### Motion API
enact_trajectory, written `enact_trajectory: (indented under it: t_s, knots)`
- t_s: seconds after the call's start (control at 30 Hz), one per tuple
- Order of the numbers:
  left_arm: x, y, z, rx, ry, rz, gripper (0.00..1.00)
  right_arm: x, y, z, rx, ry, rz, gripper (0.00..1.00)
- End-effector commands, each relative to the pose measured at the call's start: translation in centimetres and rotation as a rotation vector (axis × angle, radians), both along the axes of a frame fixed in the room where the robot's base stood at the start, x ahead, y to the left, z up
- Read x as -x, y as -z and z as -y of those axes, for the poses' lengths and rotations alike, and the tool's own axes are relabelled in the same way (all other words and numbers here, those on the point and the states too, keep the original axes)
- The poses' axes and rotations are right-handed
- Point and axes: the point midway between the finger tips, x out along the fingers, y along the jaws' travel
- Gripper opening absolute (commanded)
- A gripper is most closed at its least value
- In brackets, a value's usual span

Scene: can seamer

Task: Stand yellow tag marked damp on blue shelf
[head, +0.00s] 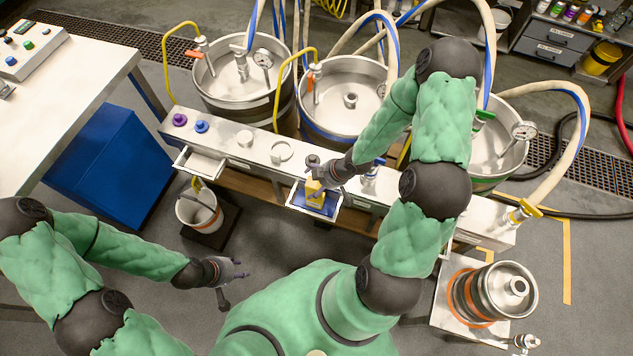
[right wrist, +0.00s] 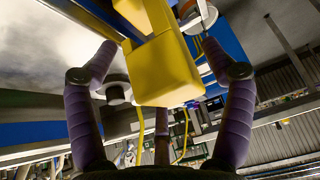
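A yellow tag (head: 315,189) stands on the blue shelf (head: 327,207), a small blue-lined tray on the front of the metal bench. It looks upright and seems to touch the shelf, though its foot is partly hard to see. No marking on it is readable. My right gripper (head: 319,172) is directly over and behind the tag. In the right wrist view the yellow tag (right wrist: 165,70) lies between the spread purple fingers of the right gripper (right wrist: 160,50), with gaps on both sides. My left gripper (head: 232,279) is open and empty, low in front of the bench.
The metal bench (head: 262,146) carries purple and blue knobs at left. Another open tray (head: 200,162) is left of the shelf, above a bucket (head: 198,210). Steel kegs with hoses stand behind. A keg (head: 495,290) sits at lower right. A white table (head: 60,100) is at left.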

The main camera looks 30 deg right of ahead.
Motion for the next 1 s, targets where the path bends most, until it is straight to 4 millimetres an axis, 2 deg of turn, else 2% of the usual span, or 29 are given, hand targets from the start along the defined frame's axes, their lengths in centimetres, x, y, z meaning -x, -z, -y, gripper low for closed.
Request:
enact_trajectory:
  t_s: [0.27,0.8,1.0]
  knots:
    - [0.0,-0.5,0.0,0.000,0.000,0.000,0.40,0.1,-0.6,0.1,0.000,0.000,0.000,0.82]
    - [0.0,-6.2,0.0,0.000,0.000,0.000,0.40,2.9,-7.8,2.8,0.001,0.003,0.000,0.82]
    - [0.0,-7.9,0.0,0.000,0.000,0.000,0.40,3.8,-9.8,3.6,0.000,0.001,0.000,0.82]
